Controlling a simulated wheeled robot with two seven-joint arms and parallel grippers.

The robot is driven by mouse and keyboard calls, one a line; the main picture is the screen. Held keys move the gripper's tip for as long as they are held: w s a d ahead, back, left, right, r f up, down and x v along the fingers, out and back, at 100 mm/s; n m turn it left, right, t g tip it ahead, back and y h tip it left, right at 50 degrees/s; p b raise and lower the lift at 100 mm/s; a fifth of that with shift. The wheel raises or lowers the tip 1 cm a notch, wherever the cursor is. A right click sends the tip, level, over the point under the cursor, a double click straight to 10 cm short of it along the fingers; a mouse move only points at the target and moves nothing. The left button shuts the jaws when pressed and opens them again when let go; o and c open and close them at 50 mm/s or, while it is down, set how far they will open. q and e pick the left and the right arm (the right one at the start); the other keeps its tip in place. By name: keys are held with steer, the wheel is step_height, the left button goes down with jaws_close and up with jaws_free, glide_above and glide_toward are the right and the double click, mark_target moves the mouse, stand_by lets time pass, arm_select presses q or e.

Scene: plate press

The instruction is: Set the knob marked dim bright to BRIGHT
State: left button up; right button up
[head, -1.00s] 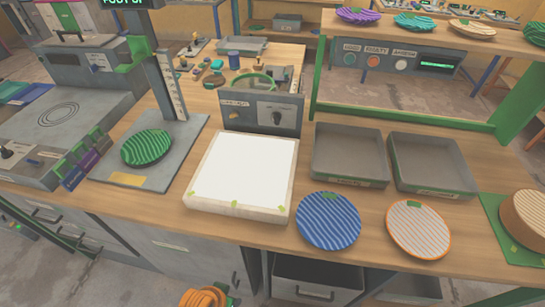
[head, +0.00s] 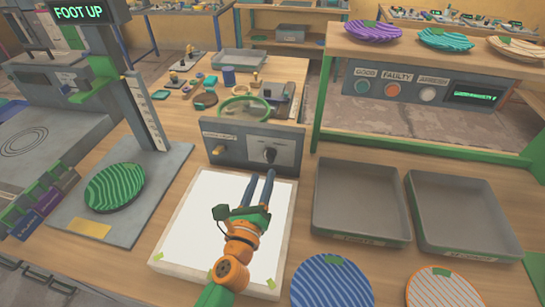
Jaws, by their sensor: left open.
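A grey upright panel (head: 285,139) stands behind the white light pad (head: 196,211). It carries a small brass knob (head: 218,151) on the left and a dark knob (head: 268,154) on a pale dial plate on the right. The lettering is too small for me to tell which is marked dim bright, or where either points. My left gripper (head: 259,176) is over the pad's far right part, its two dark fingers apart and pointing at the panel, just below and in front of the dark knob. Nothing is between the fingers. My right gripper is out of view.
Two grey trays (head: 318,222) (head: 413,235) stand right of the pad. A blue striped plate (head: 331,283) and an orange-rimmed plate (head: 442,288) lie in front. The press with its green striped plate (head: 115,188) is left. A green ring (head: 243,101) rises behind the panel.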

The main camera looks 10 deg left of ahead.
mark_target(267, 159)
arm_select(q)
steer(key=shift+w+a+f+n, duration=0.15)
steer(key=shift+w+f+n, duration=0.25)
steer(key=shift+w+f, duration=0.25)
steer(key=shift+s+r, duration=0.15)
steer(key=shift+w+r, duration=0.4)
steer(key=shift+r, duration=0.1)
steer(key=w, duration=0.4)
steer(key=shift+w+f, duration=0.1)
steer(key=shift+f, duration=0.2)
steer(key=shift+w, duration=0.35)
steer(key=shift+s+r, duration=0.15)
steer(key=shift+s, duration=0.05)
jaws_close()
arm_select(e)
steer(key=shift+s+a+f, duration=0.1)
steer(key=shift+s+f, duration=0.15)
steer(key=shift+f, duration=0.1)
